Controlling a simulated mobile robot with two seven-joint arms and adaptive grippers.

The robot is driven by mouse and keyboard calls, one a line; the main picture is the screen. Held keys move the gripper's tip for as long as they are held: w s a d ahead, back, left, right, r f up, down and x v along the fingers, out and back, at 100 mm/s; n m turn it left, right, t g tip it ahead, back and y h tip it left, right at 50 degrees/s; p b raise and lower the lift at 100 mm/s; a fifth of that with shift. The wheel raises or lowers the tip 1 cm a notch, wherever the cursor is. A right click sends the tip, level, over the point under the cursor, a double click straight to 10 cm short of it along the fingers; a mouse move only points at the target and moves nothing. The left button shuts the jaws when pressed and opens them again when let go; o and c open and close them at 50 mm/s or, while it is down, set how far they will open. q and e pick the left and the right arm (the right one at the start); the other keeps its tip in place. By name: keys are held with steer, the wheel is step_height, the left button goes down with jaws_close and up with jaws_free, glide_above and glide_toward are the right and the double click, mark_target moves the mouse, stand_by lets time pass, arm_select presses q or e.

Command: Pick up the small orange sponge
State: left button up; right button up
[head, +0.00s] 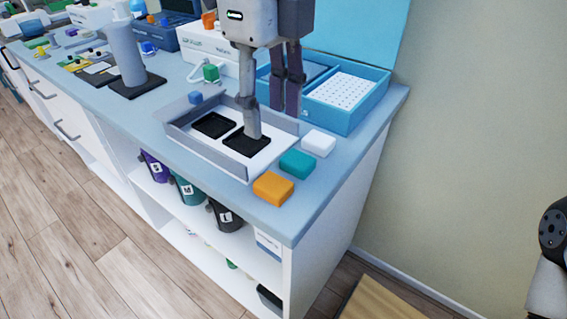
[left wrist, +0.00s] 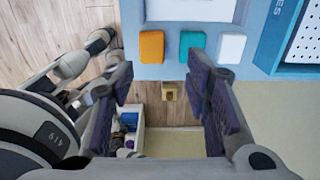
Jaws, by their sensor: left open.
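The small orange sponge (head: 273,188) lies flat on the blue-grey counter top (head: 318,197), near its front edge. In the left wrist view, the orange sponge (left wrist: 151,46) is above and slightly left of the space between the fingers. My left gripper (head: 270,112) is open and empty. In the head view it points down and appears over the white tray, behind the sponge and apart from it. In the left wrist view its two dark finger pads (left wrist: 160,95) stand wide apart. My right gripper is not in view.
A teal block (head: 297,163) and a white block (head: 318,143) lie in a row behind the sponge. A grey-walled tray (head: 237,168) with two black recesses is to the left. A blue case (head: 355,119) stands behind. The wall is to the right.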

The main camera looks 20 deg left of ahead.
mark_target(265, 179)
arm_select(q)
steer(key=f, duration=0.3)
steer(key=f+b, duration=0.1)
steer(key=f, duration=0.3)
steer(key=s+f+b, duration=0.1)
steer(key=f, duration=0.3)
steer(key=shift+a+f, duration=0.1)
steer(key=shift+a, duration=0.3)
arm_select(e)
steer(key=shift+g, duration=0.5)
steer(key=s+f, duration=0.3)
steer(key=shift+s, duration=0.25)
arm_select(q)
steer(key=c, duration=0.7)
